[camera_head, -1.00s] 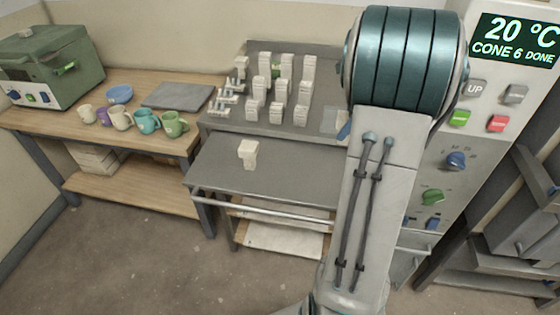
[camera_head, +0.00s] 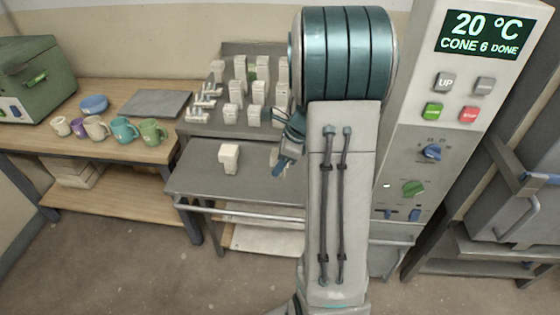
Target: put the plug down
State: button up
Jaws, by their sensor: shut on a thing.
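My gripper (camera_head: 279,163) shows in the head view just left of my arm link, over the right part of the grey bench top (camera_head: 205,185). It is partly hidden by my arm. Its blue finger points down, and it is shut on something. A small pale shape shows at the fingers; it may be the plug, but I cannot make it out clearly. I cannot tell whether it touches the bench top. A white block-like piece (camera_head: 229,157) stands alone on the bench top, left of the gripper and apart from it.
Several white pieces (camera_head: 258,92) stand on the raised grey shelf (camera_head: 208,128) behind. A wooden table (camera_head: 122,92) at left holds several mugs (camera_head: 124,130), a blue bowl (camera_head: 94,103) and a grey slab (camera_head: 155,103). The control panel (camera_head: 432,150) stands at right.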

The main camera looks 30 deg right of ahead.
jog(key=shift+f, duration=0.15)
jog(key=shift+c, duration=0.6)
jog(key=o, duration=1.1)
jog(key=shift+o, duration=0.2)
